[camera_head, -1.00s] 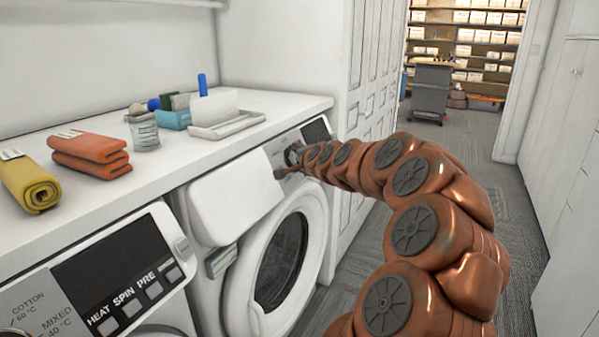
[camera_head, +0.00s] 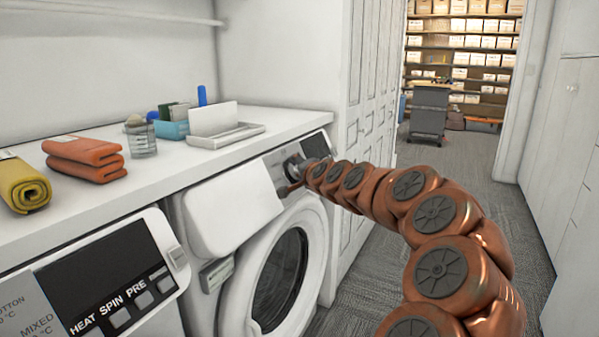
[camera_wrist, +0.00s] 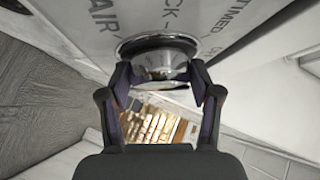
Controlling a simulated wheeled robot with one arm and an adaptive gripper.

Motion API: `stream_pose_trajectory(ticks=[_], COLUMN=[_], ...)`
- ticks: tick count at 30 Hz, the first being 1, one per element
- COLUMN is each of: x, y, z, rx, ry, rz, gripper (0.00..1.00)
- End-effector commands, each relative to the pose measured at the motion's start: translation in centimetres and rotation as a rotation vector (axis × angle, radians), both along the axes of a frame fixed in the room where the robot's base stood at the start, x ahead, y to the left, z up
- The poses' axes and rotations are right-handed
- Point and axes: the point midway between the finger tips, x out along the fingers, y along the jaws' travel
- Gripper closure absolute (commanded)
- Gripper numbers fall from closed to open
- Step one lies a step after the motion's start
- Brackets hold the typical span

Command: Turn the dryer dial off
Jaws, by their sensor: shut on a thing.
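The dryer (camera_head: 232,212) is the white front-loading machine below the counter, with its round door closed. Its dial (camera_wrist: 158,52) is a shiny metal knob in the wrist view, set in a grey panel (camera_wrist: 110,22) with printed words such as "AIR" and "TIMED". My gripper (camera_wrist: 160,78) is shut on the dial, one dark finger at each side of it. In the head view my gripper (camera_head: 296,168) is small at the dryer's panel, and my copper arm partly hides the panel. The dial's pointer mark cannot be made out.
A washer panel (camera_head: 105,275) stands at the lower left. The counter (camera_head: 165,175) holds folded orange towels (camera_head: 85,158), a yellow rolled towel (camera_head: 22,186), a glass jar (camera_head: 141,138) and a white tray (camera_head: 225,135). Carpeted floor (camera_head: 375,265) is open to the right. A grey cart (camera_head: 429,111) stands beyond the doorway.

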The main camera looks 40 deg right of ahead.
Motion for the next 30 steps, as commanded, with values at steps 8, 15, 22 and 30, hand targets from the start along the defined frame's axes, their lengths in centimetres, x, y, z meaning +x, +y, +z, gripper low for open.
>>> stream_pose_trajectory(ticks=[8, 15, 22, 30], x=[0.0, 0.0, -0.7, -4.0], y=[0.0, 0.0, 0.3, 1.7], z=[0.0, 0.0, 0.3, 1.1], rx=[0.000, 0.000, -0.001, -0.002], ry=[0.000, 0.000, -0.001, -0.001], rz=[0.000, 0.000, -0.001, 0.000], gripper=[0.12, 0.12, 0.12, 0.12])
